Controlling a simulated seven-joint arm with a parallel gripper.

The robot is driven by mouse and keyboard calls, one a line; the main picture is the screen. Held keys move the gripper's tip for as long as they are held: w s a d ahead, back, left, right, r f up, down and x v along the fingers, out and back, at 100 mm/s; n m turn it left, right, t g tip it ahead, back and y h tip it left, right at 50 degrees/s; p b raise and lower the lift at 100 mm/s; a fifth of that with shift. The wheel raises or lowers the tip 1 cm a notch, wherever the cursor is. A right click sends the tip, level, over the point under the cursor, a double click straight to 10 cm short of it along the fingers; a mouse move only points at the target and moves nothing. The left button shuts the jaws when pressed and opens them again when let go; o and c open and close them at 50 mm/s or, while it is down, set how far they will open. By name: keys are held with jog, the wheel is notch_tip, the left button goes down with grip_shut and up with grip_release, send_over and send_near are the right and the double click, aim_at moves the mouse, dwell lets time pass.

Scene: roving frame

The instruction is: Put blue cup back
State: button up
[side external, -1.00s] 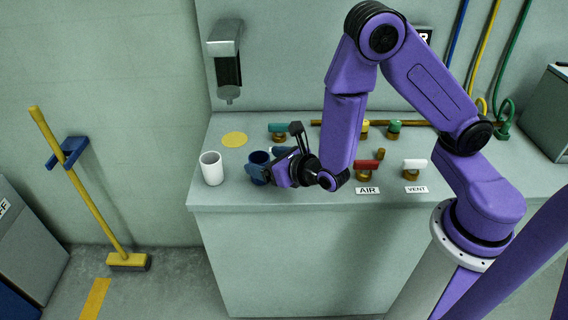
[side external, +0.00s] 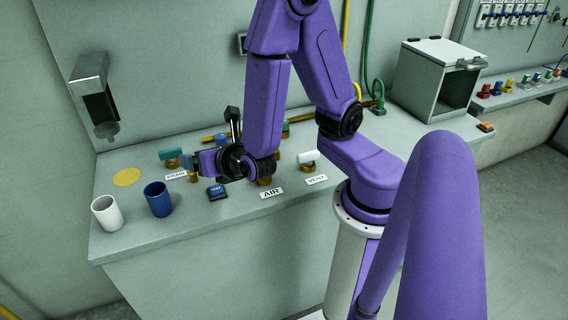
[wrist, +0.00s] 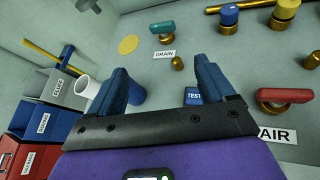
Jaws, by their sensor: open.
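The blue cup (side external: 158,199) stands upright on the grey bench, just right of the white cup (side external: 107,213). A flat yellow disc (side external: 127,177) lies bare on the bench behind the two cups. My gripper (side external: 190,164) is open and empty, to the right of and behind the blue cup, apart from it. In the wrist view its blue fingers (wrist: 161,64) are spread wide. There the blue cup (wrist: 138,94) is mostly hidden behind the left finger, and the white cup (wrist: 88,88) is farther left. The yellow disc (wrist: 128,45) is clear.
The blue TEST block (side external: 216,191) sits below my gripper. The green-handled DRAIN valve (side external: 170,155), red AIR valve (wrist: 284,96) and white VENT valve (side external: 307,157) stand nearby. A dispenser (side external: 95,95) hangs on the wall. Bench around the disc is free.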

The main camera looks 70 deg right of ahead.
jog(key=s+d+r+m+g+y, duration=0.15)
jog(key=s+d+m+g, duration=0.25)
jog(key=s+m+g, duration=0.7)
jog(key=s+a+r+m+y, duration=0.2)
jog(key=s+a+m+y, duration=0.1)
jog(key=s, duration=0.5)
jog(key=shift+s+a+r+m+g+y, duration=0.4)
jog(key=shift+a+m, duration=0.2)
jog(key=shift+m, duration=0.4)
jog(key=shift+w, duration=0.1)
